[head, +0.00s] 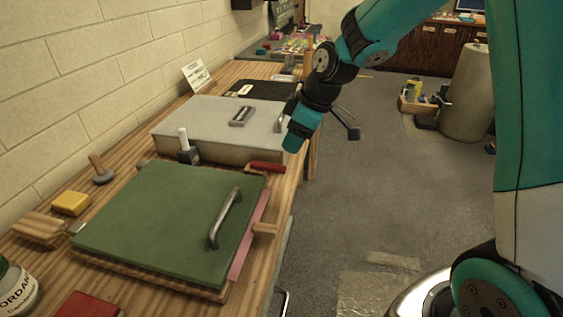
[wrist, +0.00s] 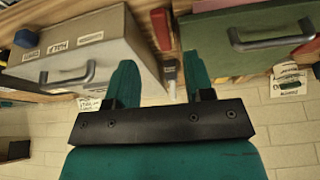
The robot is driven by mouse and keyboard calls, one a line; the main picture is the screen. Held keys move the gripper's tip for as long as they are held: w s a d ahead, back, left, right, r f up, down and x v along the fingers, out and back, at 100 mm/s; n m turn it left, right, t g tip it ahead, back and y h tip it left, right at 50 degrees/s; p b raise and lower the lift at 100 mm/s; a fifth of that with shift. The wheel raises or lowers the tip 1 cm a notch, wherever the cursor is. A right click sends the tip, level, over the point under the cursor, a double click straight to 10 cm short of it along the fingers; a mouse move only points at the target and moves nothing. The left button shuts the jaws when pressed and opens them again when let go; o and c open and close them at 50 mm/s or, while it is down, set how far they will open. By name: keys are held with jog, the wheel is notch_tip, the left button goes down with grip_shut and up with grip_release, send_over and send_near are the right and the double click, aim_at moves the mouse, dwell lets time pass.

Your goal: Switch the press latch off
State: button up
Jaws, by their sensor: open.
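A small dark block with an upright white lever (head: 187,147), which looks like the press latch, stands on the bench between the green lid and the grey box. My gripper (head: 297,138) hangs to the right of it, past the front corner of the grey box and apart from the latch. In the wrist view my gripper (wrist: 158,64) is open, with its two teal fingers spread and nothing clearly held. The green lid (head: 160,220) lies flat in front, with a curved metal handle (head: 222,218).
The grey box (head: 210,130) is behind the latch. A red-handled tool (head: 267,167) lies right of the latch. A yellow block (head: 71,204) and a wooden-handled stamp (head: 101,170) sit near the wall. Open floor (head: 350,200) is right of the bench.

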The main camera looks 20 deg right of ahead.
aim_at(278, 167)
jog(key=x, duration=0.8)
jog(key=shift+w+a+f, duration=0.1)
jog(key=shift+a+f, duration=0.05)
jog(key=shift+f, duration=0.1)
